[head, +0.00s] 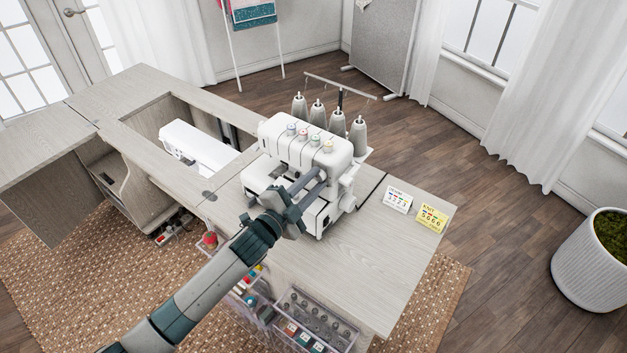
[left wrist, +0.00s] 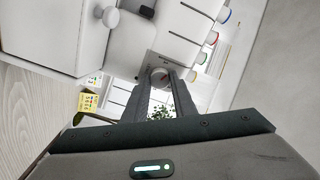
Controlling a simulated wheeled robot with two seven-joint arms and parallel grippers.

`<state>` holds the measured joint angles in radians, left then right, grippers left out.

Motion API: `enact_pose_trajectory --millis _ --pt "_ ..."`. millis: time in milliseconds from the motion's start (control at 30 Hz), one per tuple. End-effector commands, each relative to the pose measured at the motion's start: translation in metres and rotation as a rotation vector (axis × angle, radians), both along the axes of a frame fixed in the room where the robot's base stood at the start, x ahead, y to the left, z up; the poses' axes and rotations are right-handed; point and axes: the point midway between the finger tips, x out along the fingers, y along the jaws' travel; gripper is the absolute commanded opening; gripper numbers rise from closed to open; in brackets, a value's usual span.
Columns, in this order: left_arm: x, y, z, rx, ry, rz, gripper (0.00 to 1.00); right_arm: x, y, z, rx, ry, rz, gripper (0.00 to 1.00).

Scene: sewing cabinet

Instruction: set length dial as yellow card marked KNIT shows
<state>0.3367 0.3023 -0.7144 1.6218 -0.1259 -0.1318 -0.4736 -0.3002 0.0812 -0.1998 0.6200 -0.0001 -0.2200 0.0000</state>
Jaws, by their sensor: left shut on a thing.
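The white serger (head: 305,155) stands on the cabinet top. My left gripper (head: 313,180) reaches its front-right side, and the fingers hide what they hold in the head view. My right gripper is not seen.
A white card (head: 398,199) stands beside the yellow one. Several thread cones (head: 338,123) stand behind the serger. Colored tension dials (head: 327,146) are on its top. A white sewing machine (head: 195,146) sits in the cabinet opening. The front right of the cabinet top is clear.

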Motion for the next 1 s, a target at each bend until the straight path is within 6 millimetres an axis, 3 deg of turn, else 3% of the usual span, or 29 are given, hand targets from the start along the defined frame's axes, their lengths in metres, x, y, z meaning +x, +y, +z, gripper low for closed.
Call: enact_pose_trajectory --millis 500,1000 --pt "0.0006 0.0011 0.0000 -0.288 0.211 0.002 0.02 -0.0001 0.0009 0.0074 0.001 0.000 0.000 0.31" --pt "0.0004 0.0010 -0.0006 -0.326 0.238 0.002 0.02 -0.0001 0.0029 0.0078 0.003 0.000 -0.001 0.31"
